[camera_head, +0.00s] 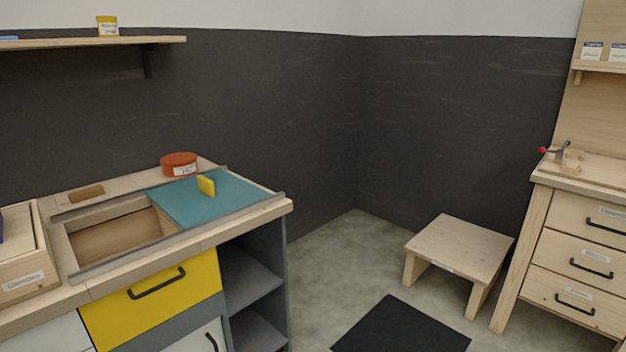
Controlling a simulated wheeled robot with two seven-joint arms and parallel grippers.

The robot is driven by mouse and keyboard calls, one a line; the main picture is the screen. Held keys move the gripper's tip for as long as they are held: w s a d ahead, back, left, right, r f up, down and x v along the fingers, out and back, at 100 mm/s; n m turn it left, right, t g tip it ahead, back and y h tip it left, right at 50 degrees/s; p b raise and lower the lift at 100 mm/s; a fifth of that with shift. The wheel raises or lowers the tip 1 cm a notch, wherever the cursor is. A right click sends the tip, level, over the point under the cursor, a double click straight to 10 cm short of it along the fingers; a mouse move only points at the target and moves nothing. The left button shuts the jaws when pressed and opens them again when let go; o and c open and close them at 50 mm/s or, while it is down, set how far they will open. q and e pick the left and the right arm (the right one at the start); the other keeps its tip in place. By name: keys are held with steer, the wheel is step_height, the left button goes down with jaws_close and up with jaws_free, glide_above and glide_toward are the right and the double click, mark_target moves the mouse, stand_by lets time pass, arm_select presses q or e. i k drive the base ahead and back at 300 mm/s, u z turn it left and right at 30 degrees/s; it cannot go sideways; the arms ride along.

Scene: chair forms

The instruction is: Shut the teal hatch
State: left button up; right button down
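The teal hatch (225,203) is a flat sliding panel set between two grey rails on the wooden countertop at left. A yellow handle block (206,186) stands up from it. The panel sits at the right end of the rails. To its left, the rectangular opening (110,238) in the counter is uncovered and shows a wooden inside. Neither of my grippers is in view.
A red round tin (179,164) stands on the counter behind the hatch. A wooden box (24,262) is left of the opening. A low stool (459,248), a black mat (400,328) and a drawer workbench (577,247) are at right.

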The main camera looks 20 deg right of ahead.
mark_target(194, 201)
steer(key=z, duration=1.3)
steer(key=i, duration=2.6)
steer(key=u, duration=2)
